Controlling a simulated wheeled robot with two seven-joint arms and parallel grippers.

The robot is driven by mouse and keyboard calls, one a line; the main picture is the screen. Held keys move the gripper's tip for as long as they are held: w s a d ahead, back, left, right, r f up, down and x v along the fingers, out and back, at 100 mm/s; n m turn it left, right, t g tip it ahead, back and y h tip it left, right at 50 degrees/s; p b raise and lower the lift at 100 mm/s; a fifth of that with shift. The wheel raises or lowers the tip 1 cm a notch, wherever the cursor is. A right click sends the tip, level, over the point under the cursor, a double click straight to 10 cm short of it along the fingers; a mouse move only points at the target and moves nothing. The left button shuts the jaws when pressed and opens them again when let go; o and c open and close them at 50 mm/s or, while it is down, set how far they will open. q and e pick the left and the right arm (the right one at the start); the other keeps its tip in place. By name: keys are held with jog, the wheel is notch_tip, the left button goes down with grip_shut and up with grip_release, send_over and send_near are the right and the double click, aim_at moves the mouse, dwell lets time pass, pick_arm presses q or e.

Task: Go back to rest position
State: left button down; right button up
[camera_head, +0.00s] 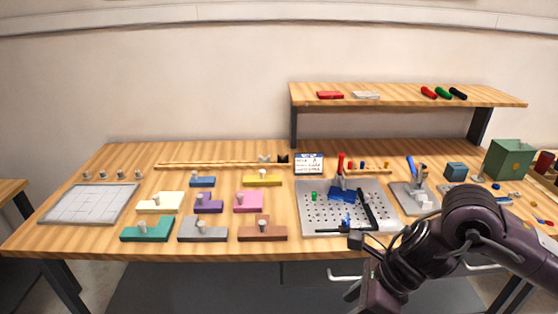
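My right arm (470,222) comes in from the right and bends down in front of the table's front edge. Its end, with the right gripper (366,291), is low in the picture, in front of the perforated metal plate (318,222). The gripper is dark and partly cut off by the bottom edge, so its fingers cannot be made out. My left arm and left gripper are not in view.
The wooden table (200,250) holds coloured blocks with knobs, a grey grid plate (88,204), a small press (412,195) and a green box (508,158). A raised shelf (400,96) stands at the back right. Space before the left front edge is clear.

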jog(key=w+a+f+m+t+y, duration=0.2)
jog(key=w+a+f+m, duration=0.1)
jog(key=w+f+m, duration=0.45)
jog(key=w+a+f+m+t+y, duration=0.25)
jog(key=w+f+m, duration=0.25)
jog(key=w+m, duration=0.4)
jog(key=s+d+f+m+t+h, duration=0.1)
jog(key=d+f+m, duration=0.2)
jog(key=f+m, duration=0.5)
jog(key=s+d+f+m+t+h, duration=0.15)
jog(key=f+m, duration=0.35)
jog(key=f, duration=0.5)
jog(key=s+d+f+m+g+h, duration=0.1)
jog(key=s+d+f+m+h, duration=0.1)
jog(key=s+d+f+m, duration=0.45)
jog(key=s+d+f+m+g+h, duration=0.15)
jog(key=s+f+m, duration=0.25)
jog(key=s+f, duration=0.7)
jog(key=s+f+m+g+h, duration=0.1)
jog(key=s+f+m, duration=0.1)
jog(key=s, duration=0.7)
jog(key=s+d+f+m+g+h, duration=0.1)
jog(key=s+f+m+g, duration=0.1)
jog(key=s+f, duration=0.3)
jog(key=s+d+f+m+g+h, duration=0.1)
jog(key=s+f+m, duration=0.2)
jog(key=s, duration=0.9)
jog(key=shift+s+d+f+m+g+h, duration=0.3)
jog(key=shift+s+f+g+h, duration=0.1)
jog(key=shift+f, duration=0.2)
